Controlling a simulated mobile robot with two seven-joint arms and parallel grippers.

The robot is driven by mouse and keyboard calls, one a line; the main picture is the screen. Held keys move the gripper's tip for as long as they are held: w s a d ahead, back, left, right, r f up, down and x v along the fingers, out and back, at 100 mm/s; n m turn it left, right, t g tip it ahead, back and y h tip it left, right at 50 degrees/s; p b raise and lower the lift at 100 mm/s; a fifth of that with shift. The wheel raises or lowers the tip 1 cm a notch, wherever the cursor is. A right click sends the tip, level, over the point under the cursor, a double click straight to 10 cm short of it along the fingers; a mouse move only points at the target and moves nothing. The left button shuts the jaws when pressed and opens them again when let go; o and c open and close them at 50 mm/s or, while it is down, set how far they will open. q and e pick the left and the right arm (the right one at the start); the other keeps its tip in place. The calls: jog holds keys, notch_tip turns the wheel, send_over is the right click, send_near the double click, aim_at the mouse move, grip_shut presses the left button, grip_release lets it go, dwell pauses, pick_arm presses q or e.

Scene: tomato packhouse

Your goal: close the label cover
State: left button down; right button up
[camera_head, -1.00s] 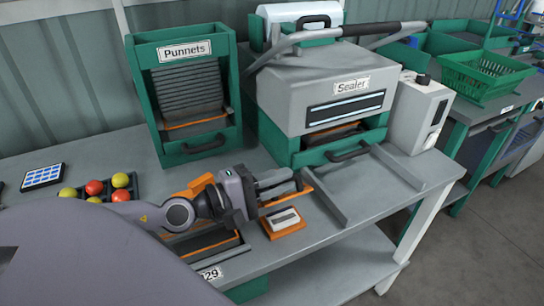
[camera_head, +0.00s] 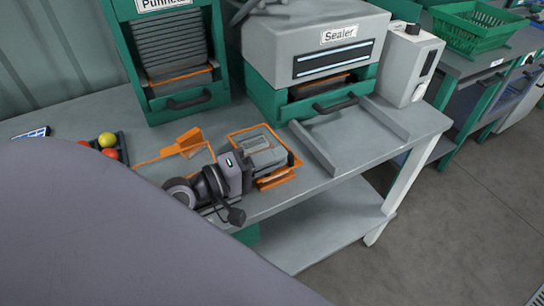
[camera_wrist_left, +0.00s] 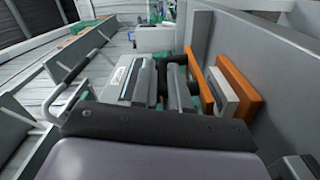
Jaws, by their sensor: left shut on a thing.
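The label cover (camera_head: 245,130) appears as an orange-edged flat part around my left gripper's fingers on the front of the bench. My left gripper (camera_head: 268,152) is shut on it, though its fingers hide the exact contact. An orange block (camera_head: 277,179) sits just in front of the fingers. The cover's exact tilt cannot be told. My right gripper is not in view.
The grey sealer (camera_head: 330,45) and its green drawer stand behind. The green punnet holder (camera_head: 185,100) is behind to the left. A dark tray of tomatoes (camera_head: 122,140) and an orange part (camera_head: 185,142) lie left.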

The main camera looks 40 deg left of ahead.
pick_arm(q)
jog(key=shift+r, duration=0.1)
jog(key=c, duration=1.4)
grip_release()
jog(key=shift+w, duration=0.1)
jog(key=shift+s+a, duration=0.25)
jog(key=shift+s, duration=0.25)
jog(key=b+v, duration=0.1)
jog(key=v, duration=0.2)
jog(key=shift+s+a, duration=0.1)
jog(key=shift+s, duration=0.1)
jog(key=shift+v, duration=1.3)
jog(key=shift+s, duration=0.1)
